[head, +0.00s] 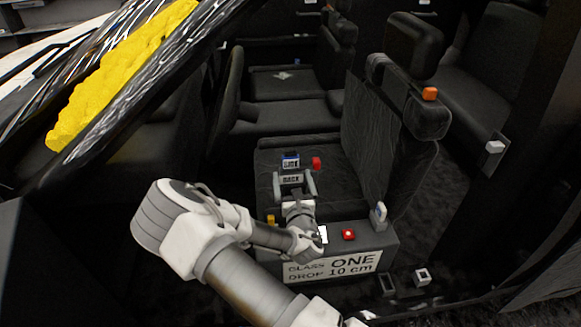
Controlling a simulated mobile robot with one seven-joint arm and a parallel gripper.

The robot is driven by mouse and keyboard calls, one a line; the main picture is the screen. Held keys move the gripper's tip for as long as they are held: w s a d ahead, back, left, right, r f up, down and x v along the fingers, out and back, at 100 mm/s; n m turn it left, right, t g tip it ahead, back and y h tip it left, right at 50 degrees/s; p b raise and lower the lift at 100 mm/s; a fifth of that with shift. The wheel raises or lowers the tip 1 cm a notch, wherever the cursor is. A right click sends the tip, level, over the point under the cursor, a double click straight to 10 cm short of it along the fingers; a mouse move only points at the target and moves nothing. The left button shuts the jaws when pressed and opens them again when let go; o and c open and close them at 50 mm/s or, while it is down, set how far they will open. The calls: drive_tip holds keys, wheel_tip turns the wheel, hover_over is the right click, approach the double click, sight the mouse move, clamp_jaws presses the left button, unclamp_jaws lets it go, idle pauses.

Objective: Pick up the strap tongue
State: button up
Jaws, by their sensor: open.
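I cannot tell for certain which piece is the strap tongue. One candidate is a small pale block (495,147) on a dark strip at the right. Another is a pale grey upright tab (379,214) at the right end of the dark box by the seat. My gripper (294,180) is over the front of the seat cushion, fingers spread. A block labelled BACK (290,180) shows between the fingers; I cannot tell whether they touch it. My gripper is left of both candidates and apart from them.
Behind the BACK block are a SIDE block (290,162) and a red block (316,162). The dark box (385,243) carries a red button (348,235) and a lettered sign. An orange block (429,94) is on the headrest.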

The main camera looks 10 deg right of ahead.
drive_tip(key=w, duration=0.5)
drive_tip(key=shift+w+b, duration=0.4)
drive_tip(key=shift+w+d+r+b, duration=0.15)
drive_tip(key=shift+w+b, duration=0.25)
drive_tip(key=shift+w, duration=1)
drive_tip(key=shift+w+d+b, duration=0.1)
drive_tip(key=shift+w+b, duration=0.25)
drive_tip(key=shift+w, duration=1.05)
drive_tip(key=c, duration=1.5)
wheel_tip(320, 180, up, 10)
drive_tip(key=shift+p, duration=1.25)
hover_over(289, 163)
drive_tip(key=s+d, duration=0.3)
wheel_tip(289, 163, down, 4)
drive_tip(key=f, duration=0.1)
drive_tip(key=s+d+f, duration=0.2)
drive_tip(key=s, duration=0.8)
wheel_tip(289, 163, up, 18)
drive_tip(key=p, duration=1.8)
drive_tip(key=shift+r, duration=0.1)
